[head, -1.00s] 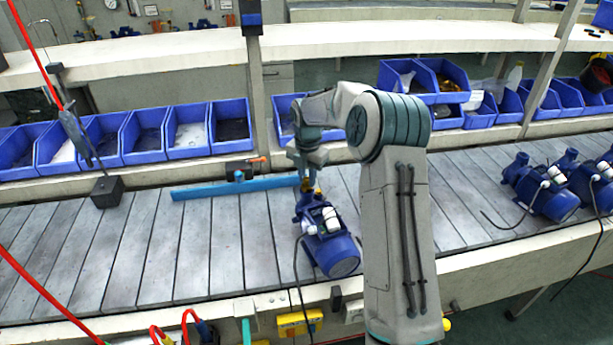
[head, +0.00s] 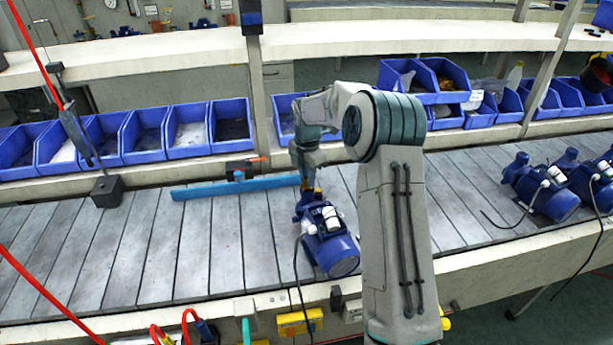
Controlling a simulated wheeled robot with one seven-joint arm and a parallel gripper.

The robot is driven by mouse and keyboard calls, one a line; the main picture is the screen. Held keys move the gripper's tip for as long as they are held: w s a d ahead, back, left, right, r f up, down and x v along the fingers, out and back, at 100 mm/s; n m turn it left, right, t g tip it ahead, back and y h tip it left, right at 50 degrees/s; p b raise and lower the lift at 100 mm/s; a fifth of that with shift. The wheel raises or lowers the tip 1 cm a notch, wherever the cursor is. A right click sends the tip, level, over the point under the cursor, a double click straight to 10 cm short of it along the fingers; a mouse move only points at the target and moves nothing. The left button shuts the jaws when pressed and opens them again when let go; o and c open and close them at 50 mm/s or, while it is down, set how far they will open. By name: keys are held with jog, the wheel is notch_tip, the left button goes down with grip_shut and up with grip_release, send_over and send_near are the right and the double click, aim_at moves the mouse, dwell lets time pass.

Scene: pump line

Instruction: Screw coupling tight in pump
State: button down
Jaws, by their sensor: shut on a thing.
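The blue pump (head: 328,243) stands on the slatted line in the middle of the head view, with its motor end toward me. My gripper (head: 307,187) is over the far end of the pump, pointing down. It is shut on the coupling (head: 309,190), a small brass-coloured piece at the top of the pump's port. The coupling is mostly hidden by the gripper, and how deep it sits in the port cannot be seen.
A blue bar (head: 235,187) lies on the slats left of my gripper. A black block with a stand (head: 107,191) is further left. More blue pumps (head: 545,190) stand at the right. Blue bins (head: 145,133) line the back. The slats left of the pump are clear.

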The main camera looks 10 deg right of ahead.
jog(key=shift+s+f+m, duration=0.1)
jog(key=shift+m, duration=1.6)
jog(key=shift+m, duration=1.7)
jog(key=m, duration=0.3)
jog(key=shift+m+b, duration=0.3)
jog(key=shift+b, duration=0.05)
jog(key=c, duration=1.4)
grip_release()
jog(key=shift+o, duration=0.2)
